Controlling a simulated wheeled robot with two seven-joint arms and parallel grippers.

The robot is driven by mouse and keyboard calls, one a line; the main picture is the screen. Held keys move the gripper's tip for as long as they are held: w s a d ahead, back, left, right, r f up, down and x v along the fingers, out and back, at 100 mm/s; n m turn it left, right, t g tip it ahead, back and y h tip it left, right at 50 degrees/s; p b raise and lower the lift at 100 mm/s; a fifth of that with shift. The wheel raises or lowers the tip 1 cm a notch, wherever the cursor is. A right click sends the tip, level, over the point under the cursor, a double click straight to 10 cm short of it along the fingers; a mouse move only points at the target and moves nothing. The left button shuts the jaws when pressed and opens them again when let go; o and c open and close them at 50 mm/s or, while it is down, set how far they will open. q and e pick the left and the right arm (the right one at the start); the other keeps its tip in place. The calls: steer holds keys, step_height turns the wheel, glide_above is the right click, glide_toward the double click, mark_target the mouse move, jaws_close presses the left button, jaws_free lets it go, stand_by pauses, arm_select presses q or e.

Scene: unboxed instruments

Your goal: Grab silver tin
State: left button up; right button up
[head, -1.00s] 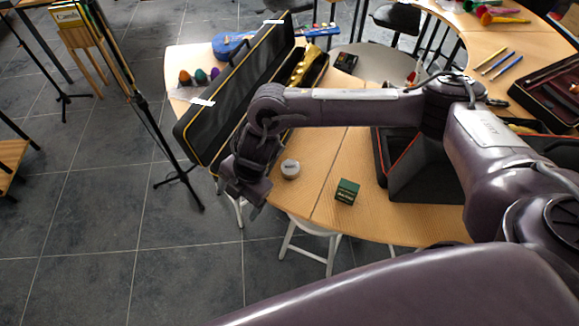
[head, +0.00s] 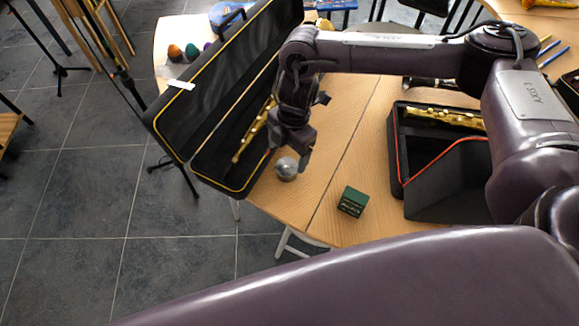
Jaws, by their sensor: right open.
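The silver tin (head: 286,168) is a small round tin on the wooden table, near its front edge and beside the open black instrument case. My right gripper (head: 289,160) is open, with its fingers pointing down at the tin. One finger shows just right of the tin, and the tin's upper part is partly covered by the gripper. I cannot tell whether the fingers touch it. My left gripper is not in view.
A small green box (head: 353,201) stands on the table to the right of the tin. The long open black case (head: 215,85) with a gold instrument lies to the left. Another open case (head: 446,180) lies to the right. Colored egg shapes (head: 175,53) sit at the back left.

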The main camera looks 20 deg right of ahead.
mark_target(287, 166)
steer(key=shift+w+d+f, duration=0.1)
steer(key=shift+w+f, duration=0.05)
steer(key=shift+f, duration=0.8)
steer(key=shift+a+f+p, duration=0.2)
steer(key=shift+f+p, duration=0.3)
steer(key=shift+f, duration=0.25)
step_height(287, 166, down, 4)
steer(key=shift+d+r+p, duration=0.1)
steer(key=shift+p, duration=0.35)
steer(key=shift+w+f, duration=0.1)
steer(key=shift+f, duration=0.35)
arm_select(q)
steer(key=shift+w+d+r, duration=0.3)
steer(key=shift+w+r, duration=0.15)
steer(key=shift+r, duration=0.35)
arm_select(e)
steer(key=c, duration=1.1)
steer(key=shift+o, duration=0.2)
steer(key=shift+r, duration=0.1)
